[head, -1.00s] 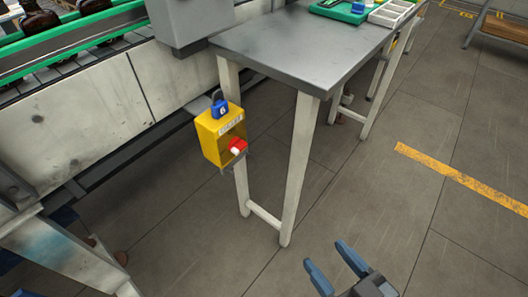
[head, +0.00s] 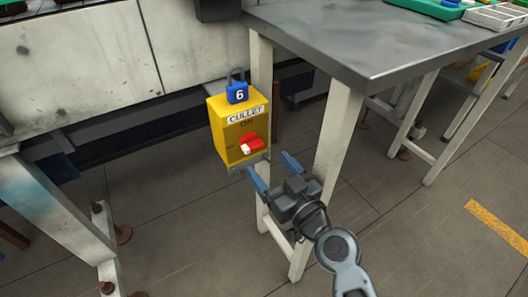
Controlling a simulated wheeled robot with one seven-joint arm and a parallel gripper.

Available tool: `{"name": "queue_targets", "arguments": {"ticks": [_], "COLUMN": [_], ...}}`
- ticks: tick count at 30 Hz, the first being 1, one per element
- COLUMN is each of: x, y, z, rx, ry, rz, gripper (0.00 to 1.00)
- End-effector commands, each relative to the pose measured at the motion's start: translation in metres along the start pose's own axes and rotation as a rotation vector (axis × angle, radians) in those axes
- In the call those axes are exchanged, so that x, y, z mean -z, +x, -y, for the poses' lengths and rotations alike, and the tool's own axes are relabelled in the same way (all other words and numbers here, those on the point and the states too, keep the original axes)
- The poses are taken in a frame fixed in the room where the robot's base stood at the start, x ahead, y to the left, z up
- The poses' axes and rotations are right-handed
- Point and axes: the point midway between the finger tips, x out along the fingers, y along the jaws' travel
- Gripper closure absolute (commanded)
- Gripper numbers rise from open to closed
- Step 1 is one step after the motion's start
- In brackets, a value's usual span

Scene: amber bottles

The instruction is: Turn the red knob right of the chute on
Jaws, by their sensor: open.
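A red knob (head: 249,142) with a white tip sits on the front of a yellow switch box (head: 226,150). The box carries a white label above the word "ON", and its white pointer end is turned toward the lower left. A blue padlock (head: 238,94) marked 6 is on top of the box. My gripper (head: 272,174) is open and empty, with its blue fingers just below and right of the knob, apart from it in the picture. The left fingertip overlaps the lower edge of the box in view. The chute cannot be made out for certain.
A grey-topped table (head: 375,45) with pale legs stands right of the box, one leg (head: 340,130) close behind my gripper. A conveyor frame with pale panels (head: 75,60) fills the upper left. Open floor lies at the lower right.

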Motion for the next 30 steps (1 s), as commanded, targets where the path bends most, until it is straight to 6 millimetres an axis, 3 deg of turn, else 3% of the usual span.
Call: {"name": "queue_targets", "arguments": {"ticks": [12, 24, 30], "x": [0.001, 0.001, 0.0], "y": [0.058, 0.066, 0.065], "z": [0.0, -0.001, -0.001], "rx": [-0.001, -0.002, -0.002], "ry": [0.0, 0.0, 0.0], "rz": [0.0, 0.0, 0.0], "gripper": [0.21, 0.21, 0.4]}}
